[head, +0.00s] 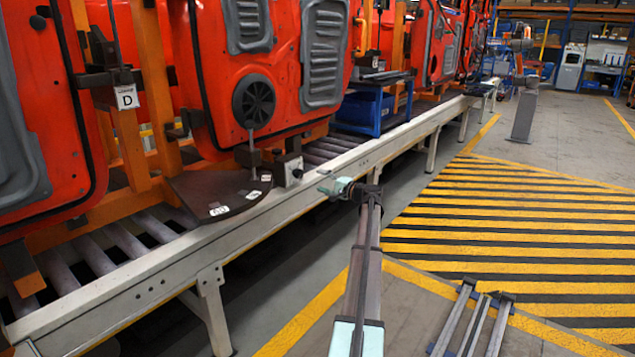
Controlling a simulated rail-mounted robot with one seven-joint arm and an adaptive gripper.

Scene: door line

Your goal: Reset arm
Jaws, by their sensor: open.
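My gripper (324,181) is small in the head view, at the far end of my arm (367,255), which reaches up from the bottom middle. The gripper points left, and its small fingers look apart with nothing between them. In the picture it lies just right of the conveyor's pale side rail (240,222); the gap in depth is hard to judge. A red door panel (215,60) with a round black speaker grille stands on the conveyor, left of and beyond the gripper.
A dark plate (215,190) with white labels and a small grey box (289,170) sit at the conveyor edge. A blue bin (365,108) stands farther back. Pale rails (470,325) lie on the floor at lower right. The yellow-striped floor (510,215) is otherwise clear.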

